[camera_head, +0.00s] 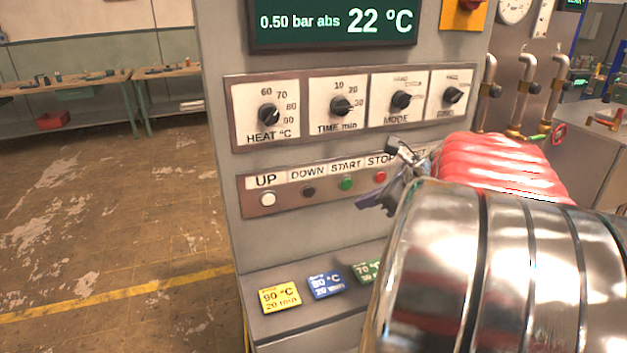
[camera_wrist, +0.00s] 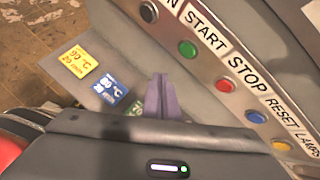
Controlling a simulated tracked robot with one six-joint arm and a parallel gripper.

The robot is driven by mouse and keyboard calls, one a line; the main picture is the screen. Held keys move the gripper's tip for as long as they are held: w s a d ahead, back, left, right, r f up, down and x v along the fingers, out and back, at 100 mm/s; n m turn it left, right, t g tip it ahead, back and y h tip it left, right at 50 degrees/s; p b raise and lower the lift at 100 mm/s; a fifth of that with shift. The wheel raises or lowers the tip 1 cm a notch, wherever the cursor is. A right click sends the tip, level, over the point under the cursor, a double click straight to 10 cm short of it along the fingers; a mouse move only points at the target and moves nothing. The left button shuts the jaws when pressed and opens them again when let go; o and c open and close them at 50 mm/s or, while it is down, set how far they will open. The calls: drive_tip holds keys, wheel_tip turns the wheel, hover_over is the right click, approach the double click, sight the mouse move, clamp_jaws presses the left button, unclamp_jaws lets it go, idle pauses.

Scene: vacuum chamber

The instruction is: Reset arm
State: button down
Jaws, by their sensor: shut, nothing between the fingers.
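My gripper (camera_head: 382,199) is in front of the control panel's button row in the head view, partly hidden by my own arm. In the wrist view its fingers (camera_wrist: 161,97) are together and empty, over the sloped ledge below the buttons. The green START button (camera_wrist: 187,48) and the red STOP button (camera_wrist: 228,85) lie up and to the right of the fingertips in the wrist view, apart from them. My arm fills the right of the head view and hides the RESET end of the row.
The display (camera_head: 335,22) reads 0.50 bar abs and 22 °C. Knobs for heat, time and mode sit on a plate (camera_head: 352,108) above the buttons. Yellow (camera_head: 279,296), blue (camera_head: 326,284) and green (camera_head: 366,271) cards lie on the ledge. Open floor (camera_head: 110,220) is on the left.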

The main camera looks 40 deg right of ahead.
drive_tip(key=a+f+n+g+y, duration=0.2)
drive_tip(key=a+f+n+g, duration=0.15)
drive_tip(key=a+n, duration=1.4)
drive_tip(key=s+a+f+n+h, duration=0.1)
drive_tip(key=s+a+n, duration=0.3)
drive_tip(key=a+n, duration=0.3)
drive_tip(key=s+a+f+n+h, duration=0.1)
drive_tip(key=s+a+n, duration=0.4)
drive_tip(key=a, duration=0.5)
drive_tip(key=shift+s+f+n, duration=0.15)
drive_tip(key=shift+f+n, duration=0.05)
drive_tip(key=shift+n, duration=1.05)
drive_tip(key=shift+a, duration=0.1)
